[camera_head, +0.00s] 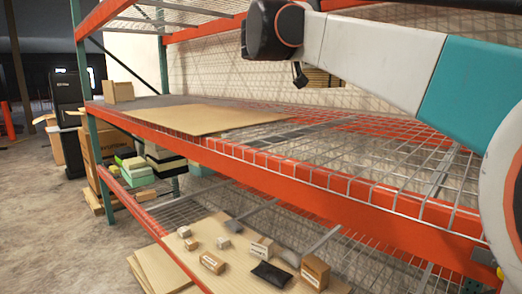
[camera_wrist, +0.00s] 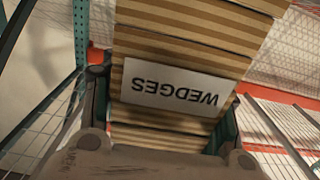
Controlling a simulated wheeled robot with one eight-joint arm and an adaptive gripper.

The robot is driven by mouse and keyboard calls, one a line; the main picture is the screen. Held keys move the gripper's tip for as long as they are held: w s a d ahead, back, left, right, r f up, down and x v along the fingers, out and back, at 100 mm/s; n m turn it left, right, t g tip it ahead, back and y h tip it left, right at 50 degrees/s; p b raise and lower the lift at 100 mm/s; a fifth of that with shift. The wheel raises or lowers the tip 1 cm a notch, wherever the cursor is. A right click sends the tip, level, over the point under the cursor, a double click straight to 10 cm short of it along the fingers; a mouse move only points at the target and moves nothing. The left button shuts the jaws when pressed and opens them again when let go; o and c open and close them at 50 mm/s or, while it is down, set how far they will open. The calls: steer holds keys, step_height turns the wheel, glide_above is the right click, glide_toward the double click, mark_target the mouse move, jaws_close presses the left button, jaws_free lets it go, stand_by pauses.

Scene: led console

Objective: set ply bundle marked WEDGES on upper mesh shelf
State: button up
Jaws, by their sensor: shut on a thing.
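The ply bundle (camera_wrist: 185,45) fills the upper middle of the wrist view, with striped light and dark layers. Its white label reads WEDGES and appears upside down. My gripper (camera_wrist: 163,112) is shut on the bundle, with one dark finger at each side. In the head view, a small striped brown part of what looks like the bundle (camera_head: 321,78) shows below my arm; the arm hides most of it. The upper mesh shelf (camera_head: 350,152) has an orange front beam and bare wire mesh at the right. The bundle appears above this shelf; its exact clearance cannot be told.
A flat brown board (camera_head: 205,118) covers the left-middle of the mesh shelf, and a small carton (camera_head: 118,91) stands at its far left end. Several small boxes and a black pouch (camera_head: 271,274) lie on the lower level. A green upright (camera_head: 80,45) stands at left.

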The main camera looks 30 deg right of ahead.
steer(key=f, duration=1.3)
steer(key=f+p, duration=0.1)
steer(key=f, duration=0.5)
steer(key=shift+s+a+f, duration=0.15)
steer(key=shift+a+f, duration=0.1)
steer(key=shift+f, duration=0.1)
steer(key=o, duration=1.6)
